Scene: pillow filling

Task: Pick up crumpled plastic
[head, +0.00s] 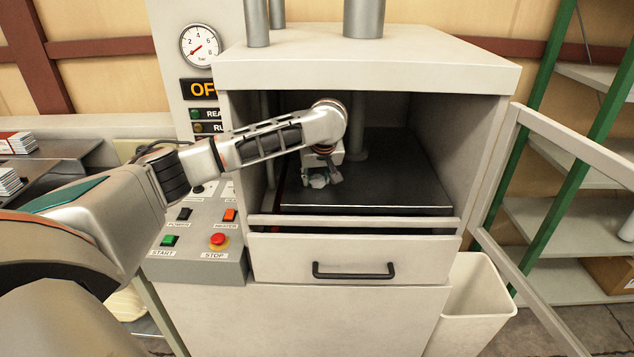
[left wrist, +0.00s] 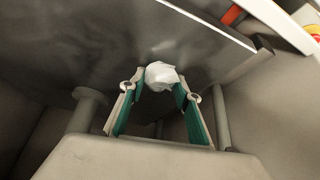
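The crumpled plastic (left wrist: 161,75) is a small whitish lump. In the left wrist view it lies just past the tips of my left gripper (left wrist: 158,92), between the two green-lined fingers. The fingers stand apart, and the lump covers part of the gap. In the head view my left gripper (head: 321,180) points down inside the open machine chamber, low over the dark plate. The plastic cannot be told apart from the fingers there. It is hard to tell whether a finger touches it. My right gripper is not in view.
The chamber's dark plate (head: 385,190) has free room to the right. The door (head: 555,190) stands open at the right. A control panel (head: 195,235) is at the left, and a pale bin (head: 475,305) stands below right.

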